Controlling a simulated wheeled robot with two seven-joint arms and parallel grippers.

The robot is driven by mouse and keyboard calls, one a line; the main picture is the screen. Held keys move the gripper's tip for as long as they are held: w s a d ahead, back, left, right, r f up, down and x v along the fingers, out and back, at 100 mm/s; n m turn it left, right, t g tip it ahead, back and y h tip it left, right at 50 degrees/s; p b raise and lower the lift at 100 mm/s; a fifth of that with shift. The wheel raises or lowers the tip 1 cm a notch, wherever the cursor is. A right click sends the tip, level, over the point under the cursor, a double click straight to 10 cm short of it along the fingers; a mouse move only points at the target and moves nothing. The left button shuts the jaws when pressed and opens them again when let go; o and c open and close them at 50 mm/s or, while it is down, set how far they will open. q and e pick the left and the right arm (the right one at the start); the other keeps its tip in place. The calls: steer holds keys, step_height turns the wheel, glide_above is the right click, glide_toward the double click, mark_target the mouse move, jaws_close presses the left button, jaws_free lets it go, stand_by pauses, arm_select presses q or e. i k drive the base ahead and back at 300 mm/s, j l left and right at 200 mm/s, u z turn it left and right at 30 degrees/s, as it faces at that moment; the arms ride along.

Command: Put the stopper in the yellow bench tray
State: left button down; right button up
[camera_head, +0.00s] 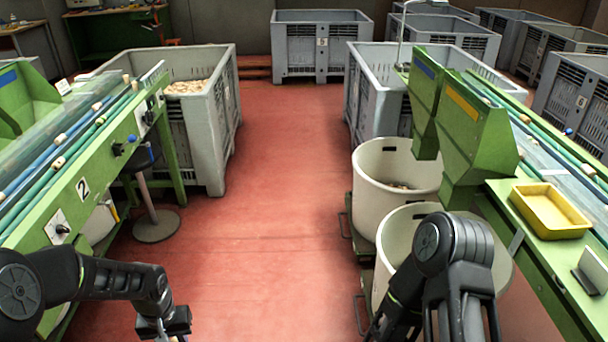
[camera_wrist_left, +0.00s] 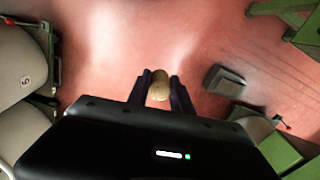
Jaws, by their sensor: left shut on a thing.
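A tan cork stopper (camera_wrist_left: 158,91) is held between the two dark fingers of my left gripper (camera_wrist_left: 160,78) in the left wrist view, above the red floor. In the head view my left gripper (camera_head: 170,334) is at the bottom edge, left of centre, mostly cut off; the stopper cannot be made out there. The yellow bench tray (camera_head: 562,232) sits on the green bench at the right and looks empty. My left gripper is far to the left of it and lower. My right arm is at the bottom right, but its gripper does not show.
White round tubs (camera_head: 367,205) stand left of the right green bench (camera_head: 530,262). A small grey angled plate (camera_head: 590,270) is on that bench. A green conveyor (camera_head: 95,180) with corks is at left, a stool (camera_head: 157,226) beside it. The red floor between is clear.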

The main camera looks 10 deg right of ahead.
mark_target(545, 215)
steer(key=i+u, duration=0.2)
steer(key=i, duration=1.05)
steer(key=z, duration=3.7)
